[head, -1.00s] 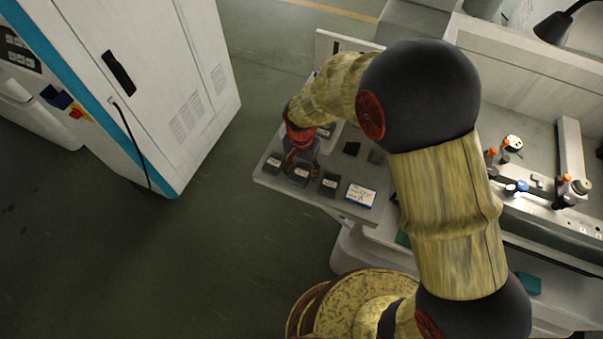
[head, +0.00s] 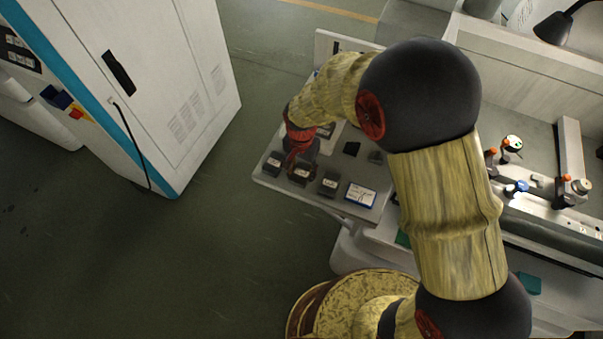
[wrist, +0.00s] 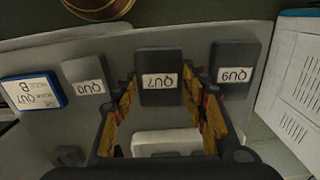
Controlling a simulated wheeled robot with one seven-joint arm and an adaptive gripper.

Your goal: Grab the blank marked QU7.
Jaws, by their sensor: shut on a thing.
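The blank marked QU7 (wrist: 160,72) is a dark block with a white label, upside down in the wrist view. My gripper (wrist: 160,92) has a finger on each side of it and is shut on it. In the head view the gripper (head: 298,158) reaches down over the same blank (head: 301,174), at the tray table's (head: 352,212) front edge. The blank looks to be at table level; I cannot tell if it is lifted. QU9 (wrist: 234,66) sits to its right and a blank that seems to read QU0 (wrist: 86,76) to its left in the wrist view.
A blue-edged card with QU7 and B on it (wrist: 34,91) lies beyond QU0. Other dark pieces (head: 351,148) lie farther back on the table. A white cabinet (head: 150,80) stands left across open floor. A machine bed with clamps (head: 540,180) is at right.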

